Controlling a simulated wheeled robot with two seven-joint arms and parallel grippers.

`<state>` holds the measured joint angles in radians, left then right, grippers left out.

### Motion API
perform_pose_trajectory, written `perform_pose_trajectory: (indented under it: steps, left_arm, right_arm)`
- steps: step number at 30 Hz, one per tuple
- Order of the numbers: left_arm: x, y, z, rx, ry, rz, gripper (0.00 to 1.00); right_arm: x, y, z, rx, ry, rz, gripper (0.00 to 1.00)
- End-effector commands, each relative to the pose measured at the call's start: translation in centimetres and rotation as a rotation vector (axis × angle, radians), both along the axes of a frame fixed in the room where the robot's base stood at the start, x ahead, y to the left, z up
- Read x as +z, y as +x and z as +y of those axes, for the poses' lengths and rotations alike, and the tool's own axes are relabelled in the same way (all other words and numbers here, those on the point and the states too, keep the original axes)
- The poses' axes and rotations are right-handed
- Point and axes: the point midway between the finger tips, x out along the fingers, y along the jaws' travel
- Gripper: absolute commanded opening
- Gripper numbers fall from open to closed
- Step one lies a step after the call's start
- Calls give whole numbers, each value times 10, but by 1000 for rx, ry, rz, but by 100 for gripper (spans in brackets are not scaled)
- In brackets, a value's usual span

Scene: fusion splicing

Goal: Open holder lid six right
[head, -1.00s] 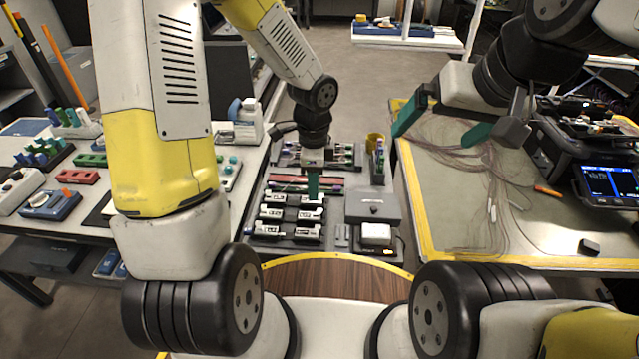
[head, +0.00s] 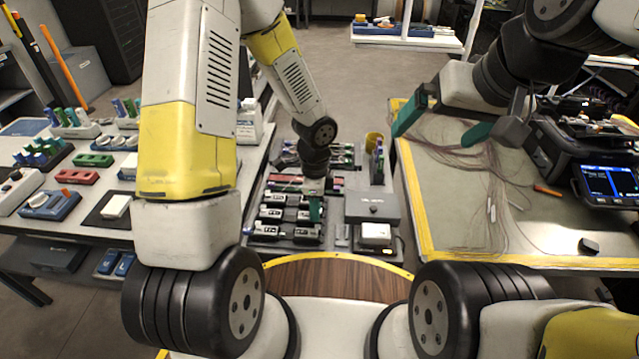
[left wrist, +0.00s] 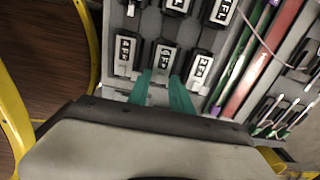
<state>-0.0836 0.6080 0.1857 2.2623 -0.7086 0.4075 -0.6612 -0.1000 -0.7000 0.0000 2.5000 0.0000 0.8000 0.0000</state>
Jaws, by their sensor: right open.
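Small black fibre holders with white labels stand in two columns on the grey work panel, in the head view (head: 271,214) and the left wrist view. In the left wrist view, three holders form the nearer row: left (left wrist: 126,52), middle (left wrist: 163,55) and right (left wrist: 199,70). Their labels are too blurred to read surely. My left gripper (head: 315,215) points down over the right column. Its green fingers (left wrist: 161,77) are apart at the near end of the middle holder, with nothing held; contact is unclear. My right gripper (head: 437,132) is open and empty over the right table.
A grey box (head: 372,207) stands right of the holders. Red and green strips lie beyond them. Loose thin fibres cover the right table (head: 450,225), near a splicer with a lit screen (head: 607,181). Coloured parts fill the left table.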

Motion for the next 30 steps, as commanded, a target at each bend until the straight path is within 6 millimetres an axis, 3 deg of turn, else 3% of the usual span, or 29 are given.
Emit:
perform_pose_trajectory:
  steps: [1,3,17,30]
  left_arm:
    - [0,0,0,0,0,0,14]
    - [0,0,0,0,0,0,0]
    - [1,3,0,4,-1,46,0]
    - [2,14,0,3,-3,346,0]
  right_arm:
    - [0,0,0,0,0,0,100]
    - [0,0,0,0,0,0,100]
    - [0,0,0,0,0,0,100]
    - [0,0,0,0,0,0,100]
